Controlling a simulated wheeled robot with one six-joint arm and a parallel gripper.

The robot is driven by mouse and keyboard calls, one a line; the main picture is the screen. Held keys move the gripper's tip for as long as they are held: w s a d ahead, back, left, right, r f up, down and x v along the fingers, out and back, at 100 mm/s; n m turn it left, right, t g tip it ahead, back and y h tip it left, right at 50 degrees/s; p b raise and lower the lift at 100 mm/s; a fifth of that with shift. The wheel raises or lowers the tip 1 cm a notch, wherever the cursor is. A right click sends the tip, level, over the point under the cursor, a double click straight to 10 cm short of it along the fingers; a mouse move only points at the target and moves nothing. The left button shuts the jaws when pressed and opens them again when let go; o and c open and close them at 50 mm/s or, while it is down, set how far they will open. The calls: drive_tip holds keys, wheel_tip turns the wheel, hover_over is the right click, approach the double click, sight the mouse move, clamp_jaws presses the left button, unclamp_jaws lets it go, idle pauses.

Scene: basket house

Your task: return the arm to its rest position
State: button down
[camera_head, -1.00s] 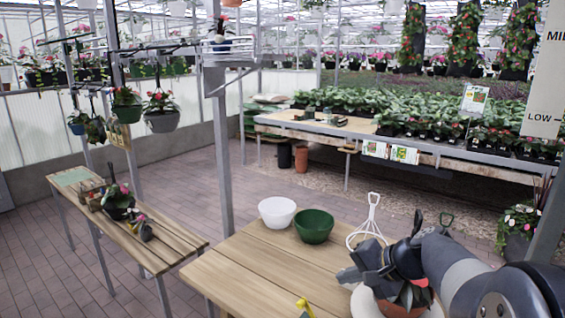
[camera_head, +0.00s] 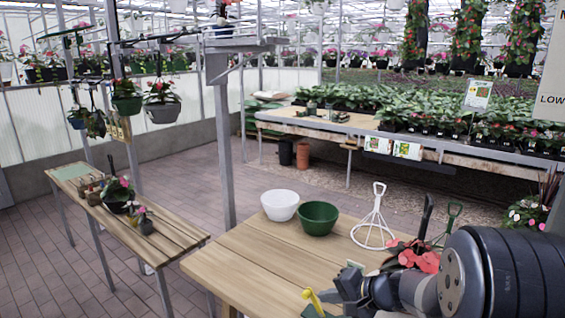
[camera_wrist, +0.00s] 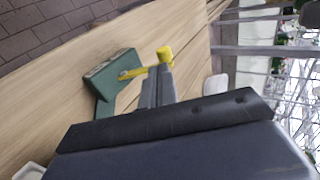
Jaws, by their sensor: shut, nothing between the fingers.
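My gripper (camera_head: 345,288) is low over the front of the wooden table (camera_head: 235,265), with my dark arm reaching in from the right. It is shut and empty. In the wrist view its grey fingers (camera_wrist: 158,86) point toward a green block-like object (camera_wrist: 112,72) with a yellow piece (camera_wrist: 135,72) by it. I cannot tell whether the fingers touch these. The yellow piece also shows in the head view (camera_head: 312,300), just left of my gripper. Red flowers (camera_head: 428,262) show behind my arm; their pot is hidden.
A white bowl (camera_head: 280,204) and a green bowl (camera_head: 318,218) stand at the table's back edge. A white wire stand (camera_head: 374,225) and a black-handled tool (camera_head: 426,212) are right of them. The table's left part is clear. A narrow bench (camera_head: 165,240) stands at the left.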

drive_tip(key=shift+d+f+b, duration=0.15)
drive_tip(key=shift+f+b, duration=0.25)
drive_tip(key=shift+f, duration=0.15)
drive_tip(key=s+d+f+t+y+b, duration=0.1)
drive_tip(key=y+b, duration=0.1)
drive_tip(key=s+d+f+t+y+b, duration=0.1)
drive_tip(key=d+t+y+b, duration=0.1)
drive_tip(key=s+d+f+t+y+b, duration=0.1)
drive_tip(key=y+b, duration=0.1)
drive_tip(key=b, duration=0.1)
drive_tip(key=shift+s+d+f+t, duration=0.1)
drive_tip(key=shift+d+f+t, duration=0.1)
drive_tip(key=shift+f+t, duration=0.15)
drive_tip(key=shift+v, duration=3.35)
drive_tip(key=shift+r, duration=0.15)
